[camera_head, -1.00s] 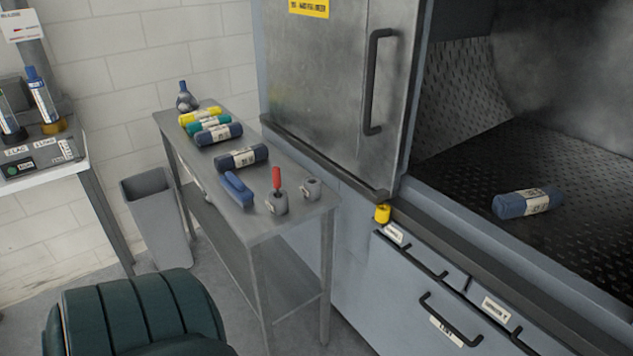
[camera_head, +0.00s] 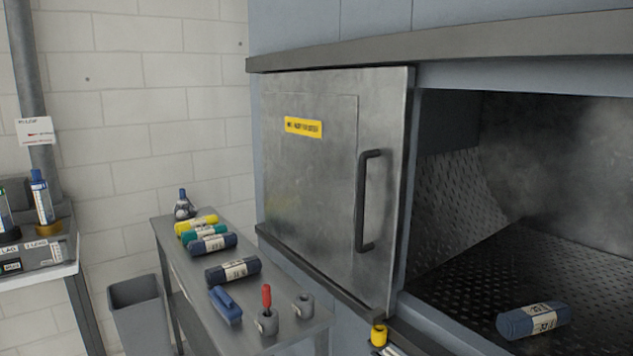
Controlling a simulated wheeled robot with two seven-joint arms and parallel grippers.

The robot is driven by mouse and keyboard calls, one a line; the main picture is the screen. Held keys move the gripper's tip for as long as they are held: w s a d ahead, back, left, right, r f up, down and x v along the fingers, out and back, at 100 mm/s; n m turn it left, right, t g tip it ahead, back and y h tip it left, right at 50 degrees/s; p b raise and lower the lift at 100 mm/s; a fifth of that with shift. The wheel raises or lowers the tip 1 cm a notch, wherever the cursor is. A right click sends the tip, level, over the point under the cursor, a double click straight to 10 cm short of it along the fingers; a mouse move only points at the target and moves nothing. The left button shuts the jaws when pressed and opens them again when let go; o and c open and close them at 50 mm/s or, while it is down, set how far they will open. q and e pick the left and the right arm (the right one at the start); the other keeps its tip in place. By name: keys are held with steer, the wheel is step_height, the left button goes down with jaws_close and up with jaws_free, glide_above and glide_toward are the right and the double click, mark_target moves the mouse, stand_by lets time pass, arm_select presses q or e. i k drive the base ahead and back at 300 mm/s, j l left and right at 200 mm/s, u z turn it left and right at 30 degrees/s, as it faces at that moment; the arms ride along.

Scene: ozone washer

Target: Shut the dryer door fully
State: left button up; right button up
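The dryer door (camera_head: 310,190) is a grey metal sliding panel with a yellow label (camera_head: 303,127) and a black vertical bar handle (camera_head: 367,200) near its right edge. It covers the left part of the machine front. The opening (camera_head: 530,180) to its right is uncovered and shows a dark, dimpled metal chamber with haze inside. A blue rolled cloth with a white label (camera_head: 533,320) lies on the chamber floor. Neither of my grippers is in view.
A metal side table (camera_head: 188,290) left of the door holds several rolled cloths, a spray bottle (camera_head: 184,205), a blue brush (camera_head: 225,305) and a red-handled tool (camera_head: 267,298) in a grey holder. A grey bin (camera_head: 140,315) stands beside it. A rail (camera_head: 450,48) runs above the door.

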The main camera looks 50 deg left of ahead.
mark_target(335, 144)
steer(key=i, duration=0.4)
steer(key=u, duration=1.9)
